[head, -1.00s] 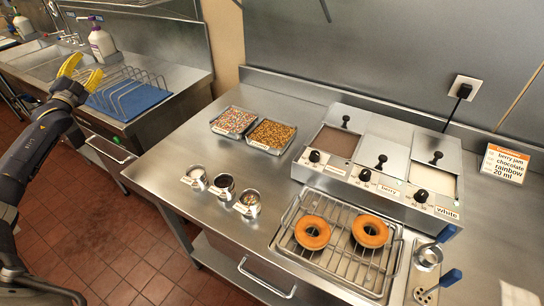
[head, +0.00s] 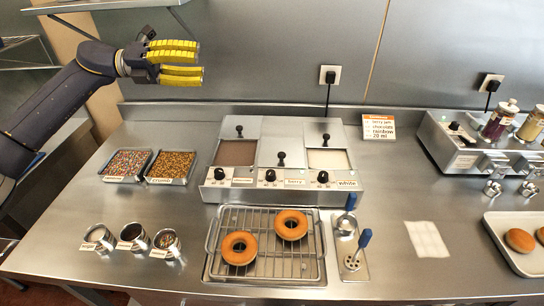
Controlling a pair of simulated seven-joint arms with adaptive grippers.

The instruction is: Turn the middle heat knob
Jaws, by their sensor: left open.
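The glaze warmer (head: 256,190) stands at the back middle of the steel counter. It has three wells and a row of black knobs along its front. The middle heat knob (head: 270,175) sits beside the "berry" label, between the left knob (head: 219,173) and the right knob (head: 322,176). The middle well's lid is shut; the brown and white glazes show in the outer wells. My left gripper (head: 190,62), with yellow fingers, is open and empty, high at the upper left, well away from the knob. My right gripper is not in view.
A wire rack (head: 263,262) with two donuts lies in front of the warmer. Trays of sprinkles (head: 128,165) and crumbs stand left, with several small cups in front. Ladles (head: 346,222), a sign (head: 379,127) and another dispenser (head: 470,150) are right.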

